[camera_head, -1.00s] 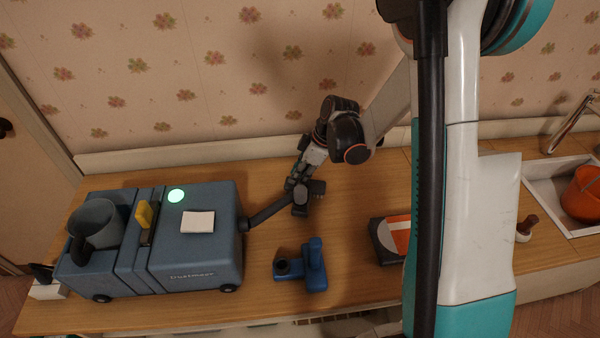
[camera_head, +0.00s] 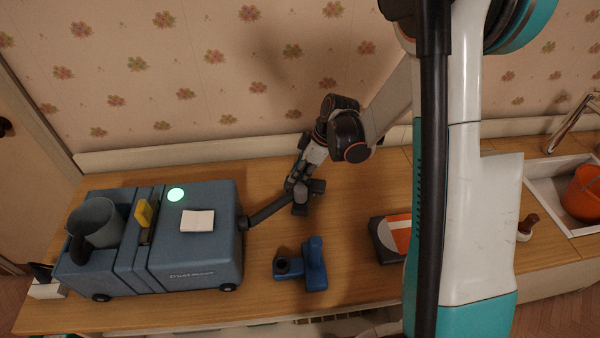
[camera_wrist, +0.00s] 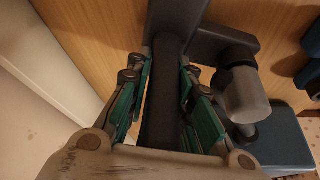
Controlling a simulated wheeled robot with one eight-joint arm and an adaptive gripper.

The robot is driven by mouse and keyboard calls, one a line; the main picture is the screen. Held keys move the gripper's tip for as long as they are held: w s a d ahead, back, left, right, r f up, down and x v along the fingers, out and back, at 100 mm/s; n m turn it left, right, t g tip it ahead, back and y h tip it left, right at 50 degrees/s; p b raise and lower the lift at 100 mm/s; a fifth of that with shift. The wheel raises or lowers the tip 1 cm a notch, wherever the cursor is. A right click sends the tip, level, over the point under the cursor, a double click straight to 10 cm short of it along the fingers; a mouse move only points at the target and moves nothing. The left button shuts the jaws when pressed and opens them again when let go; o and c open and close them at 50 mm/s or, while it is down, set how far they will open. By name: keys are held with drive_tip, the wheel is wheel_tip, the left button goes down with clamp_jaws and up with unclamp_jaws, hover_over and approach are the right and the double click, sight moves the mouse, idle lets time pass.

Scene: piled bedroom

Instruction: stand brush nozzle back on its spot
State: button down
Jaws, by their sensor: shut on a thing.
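My gripper (camera_wrist: 165,105) is shut on a dark rod-like part (camera_wrist: 162,80), which I take to be the brush nozzle, with green-padded fingers on both sides of it. In the head view, my gripper (camera_head: 299,180) is low over the counter, right of the slate-blue machine (camera_head: 205,255). The dark tube (camera_head: 268,212) from the machine ends beside the held part; whether they touch is unclear. The nozzle's spot cannot be made out.
A bright blue fitting (camera_head: 314,265) stands on the wooden counter (camera_head: 350,285) in front of my gripper. A dark and orange box (camera_head: 390,240) lies to the right, near the sink (camera_head: 550,185). The patterned wall is close behind. Some bare counter lies between the fitting and box.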

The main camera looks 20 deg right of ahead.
drive_tip(key=shift+f+b, duration=0.85)
drive_tip(key=shift+f, duration=0.15)
idle(0.3)
drive_tip(key=c, duration=1.3)
unclamp_jaws()
drive_tip(key=shift+c, duration=0.2)
drive_tip(key=shift+r, duration=0.1)
drive_tip(key=shift+p+v, duration=2.3)
drive_tip(key=shift+v, duration=1.6)
